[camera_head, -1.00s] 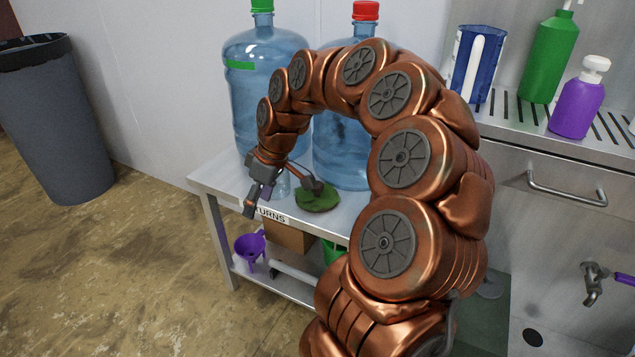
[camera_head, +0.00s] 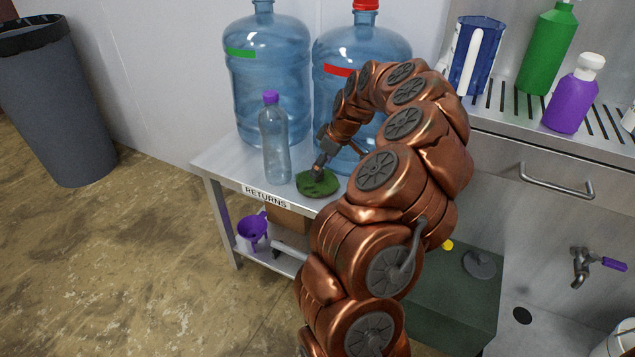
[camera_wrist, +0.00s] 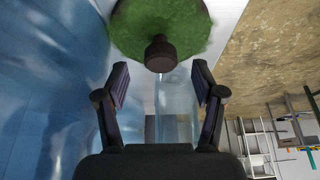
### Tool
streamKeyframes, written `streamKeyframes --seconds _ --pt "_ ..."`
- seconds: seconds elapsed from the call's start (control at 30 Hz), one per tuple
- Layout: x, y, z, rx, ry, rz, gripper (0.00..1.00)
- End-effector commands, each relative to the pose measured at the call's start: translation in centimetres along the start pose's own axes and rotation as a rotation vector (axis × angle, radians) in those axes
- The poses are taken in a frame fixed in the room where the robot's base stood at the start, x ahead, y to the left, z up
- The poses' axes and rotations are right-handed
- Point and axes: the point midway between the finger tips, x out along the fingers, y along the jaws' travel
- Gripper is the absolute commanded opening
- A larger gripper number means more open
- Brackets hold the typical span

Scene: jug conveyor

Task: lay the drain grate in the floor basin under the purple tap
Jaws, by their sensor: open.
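A green, rough-edged disc with a dark knob (camera_head: 318,185) lies on the metal table; it also shows in the wrist view (camera_wrist: 190,25). My gripper (camera_head: 320,168) is open just above it; in the wrist view (camera_wrist: 160,85) the knob stands ahead of the spread fingers, which do not visibly touch it. A grey disc with a raised handle (camera_head: 479,266) lies on a dark green box. I cannot tell for sure which disc is the drain grate. The purple-handled tap (camera_head: 584,265) is on the steel wall at right, above the pale floor basin (camera_head: 545,335) with its dark drain hole (camera_head: 522,315).
A clear bottle with a purple cap (camera_head: 274,150) stands left of the green disc. Two large blue jugs (camera_head: 268,90) stand behind. The dark green box (camera_head: 450,310) is beside the basin. A grey bin (camera_head: 60,110) is at left, with open floor before it.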

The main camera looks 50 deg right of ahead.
Motion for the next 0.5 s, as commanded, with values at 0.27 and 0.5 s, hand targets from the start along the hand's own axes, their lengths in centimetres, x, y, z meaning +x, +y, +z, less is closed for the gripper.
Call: streamKeyframes --seconds 0.27,0.5 --pt "3.6 -0.2 0.2 0.001 -0.001 -0.003 0.68" --pt "3.7 -0.1 0.1 0.001 0.000 0.000 0.68"
